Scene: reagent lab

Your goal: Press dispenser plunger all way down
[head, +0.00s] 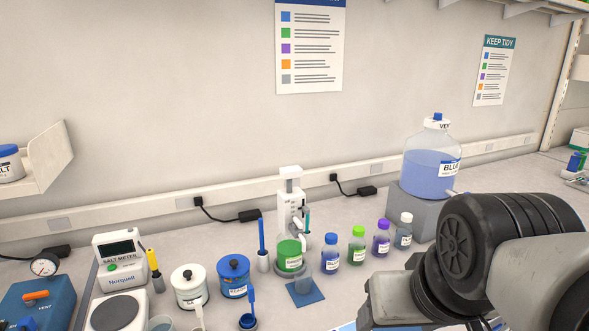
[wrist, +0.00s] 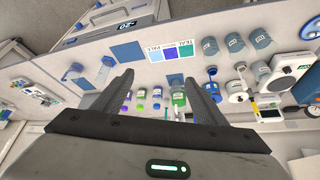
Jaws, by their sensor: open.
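The dispenser (head: 290,205) is a white upright unit on top of a bottle with green contents (head: 289,255), near the middle of the bench in the head view. Its white plunger head (head: 290,172) stands raised at the top. A small clear beaker (head: 303,266) stands on a blue mat (head: 306,293) in front of it. My gripper (wrist: 162,76) is open and empty in the wrist view, with its fingers wide apart above the bench and apart from the dispenser. A green bottle (wrist: 178,98) shows small beyond the fingers there. My fingertips cannot be made out in the head view.
Several capped bottles, such as the blue-capped one (head: 330,252), stand right of the dispenser. A large blue carboy (head: 432,170) sits on a grey block (head: 412,208) behind them. A blue pen-like tool (head: 262,240) and lidded jars (head: 233,275) stand to the left.

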